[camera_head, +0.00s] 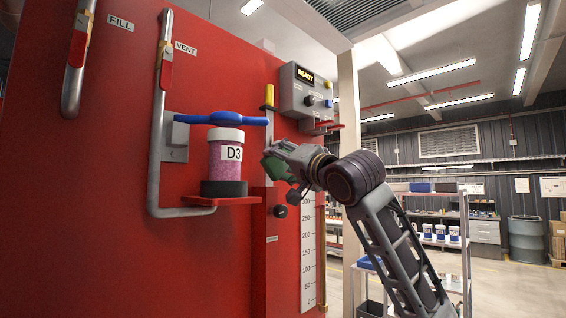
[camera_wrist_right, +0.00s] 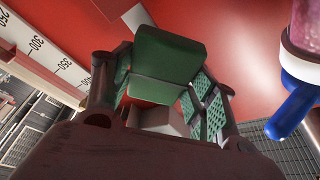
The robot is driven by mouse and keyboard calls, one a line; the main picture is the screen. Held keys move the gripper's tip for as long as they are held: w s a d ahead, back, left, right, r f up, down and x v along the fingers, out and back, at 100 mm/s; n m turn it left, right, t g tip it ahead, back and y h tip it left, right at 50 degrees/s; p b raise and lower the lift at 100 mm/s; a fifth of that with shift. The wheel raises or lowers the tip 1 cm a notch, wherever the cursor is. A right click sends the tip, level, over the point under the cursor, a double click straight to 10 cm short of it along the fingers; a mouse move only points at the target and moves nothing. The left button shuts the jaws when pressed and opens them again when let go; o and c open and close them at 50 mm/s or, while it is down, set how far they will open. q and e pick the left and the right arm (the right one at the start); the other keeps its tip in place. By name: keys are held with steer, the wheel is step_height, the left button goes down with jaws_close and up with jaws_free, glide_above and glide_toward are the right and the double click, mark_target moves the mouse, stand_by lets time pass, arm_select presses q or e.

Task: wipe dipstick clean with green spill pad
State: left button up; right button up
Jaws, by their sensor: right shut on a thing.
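My right gripper (camera_head: 272,166) is in front of the red panel, just right of the jar marked D3. It is shut on the green spill pad (camera_head: 277,170). In the right wrist view the green pad (camera_wrist_right: 168,58) shows as a folded block between the fingers (camera_wrist_right: 160,100). What looks like the dipstick has a yellow grip (camera_head: 269,96) and stands upright against the panel above the gripper. Its lower part passes behind the gripper, and I cannot tell whether the pad touches it. My left gripper is not in view.
The D3 jar (camera_head: 226,160) stands on a small red shelf (camera_head: 222,200) below a blue lever (camera_head: 222,119). A grey READY box (camera_head: 305,90) is above right of the gripper. A white scale (camera_head: 308,255) is below right. Open floor lies at the right.

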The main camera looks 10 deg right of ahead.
mark_target(271, 143)
steer(key=shift+w+a+p, duration=0.45)
steer(key=shift+w+a, duration=0.1)
steer(key=shift+w, duration=0.3)
stand_by(1.3)
steer(key=shift+r, duration=0.15)
stand_by(0.4)
steer(key=shift+r+p, duration=0.65)
steer(key=shift+r+p, duration=0.65)
steer(key=shift+r, duration=0.1)
stand_by(0.3)
steer(key=shift+r+p, duration=0.6)
steer(key=shift+r, duration=0.15)
